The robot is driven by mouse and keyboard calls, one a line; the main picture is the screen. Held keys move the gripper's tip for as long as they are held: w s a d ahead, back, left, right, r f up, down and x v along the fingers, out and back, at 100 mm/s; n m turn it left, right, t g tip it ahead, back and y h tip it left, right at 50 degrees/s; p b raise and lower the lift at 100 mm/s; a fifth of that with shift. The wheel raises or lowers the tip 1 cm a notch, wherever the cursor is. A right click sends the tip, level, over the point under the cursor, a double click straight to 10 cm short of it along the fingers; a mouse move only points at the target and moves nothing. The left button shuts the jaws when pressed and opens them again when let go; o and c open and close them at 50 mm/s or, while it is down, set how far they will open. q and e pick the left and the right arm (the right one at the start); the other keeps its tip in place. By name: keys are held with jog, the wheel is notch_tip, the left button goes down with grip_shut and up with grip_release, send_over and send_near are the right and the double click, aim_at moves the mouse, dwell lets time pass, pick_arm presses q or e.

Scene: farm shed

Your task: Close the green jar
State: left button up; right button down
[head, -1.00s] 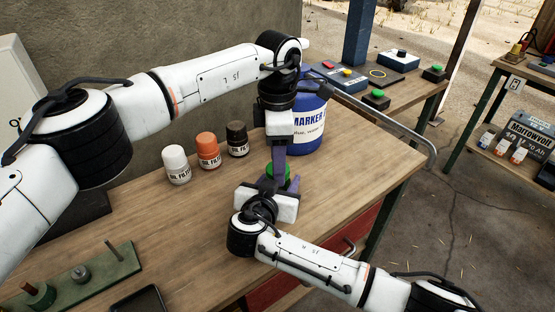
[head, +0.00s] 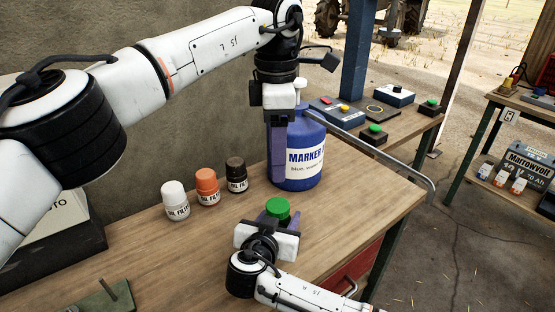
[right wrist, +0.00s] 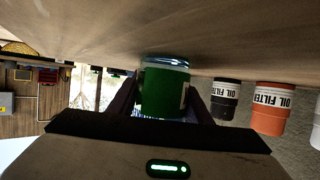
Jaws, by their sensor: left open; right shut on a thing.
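The green jar stands on the workbench (head: 215,245), and its round green top (head: 277,206) shows in the head view. My right gripper (head: 278,217) is shut around the jar from the front. In the right wrist view, which is upside down, the green jar (right wrist: 165,92) sits between my fingers. My left gripper (head: 278,150) is open and empty, pointing down above and behind the jar, apart from it. The green top appears to sit level; whether it is tight cannot be told.
White (head: 175,200), orange (head: 207,187) and black (head: 236,175) oil filters stand to the left. A metal rail (head: 375,150) runs at the right. The bench right of the jar is clear.

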jog(key=shift+f, duration=0.1)
jog(key=c, duration=0.9)
grip_release()
jog(key=v, duration=1)
jog(key=shift+s, duration=0.15)
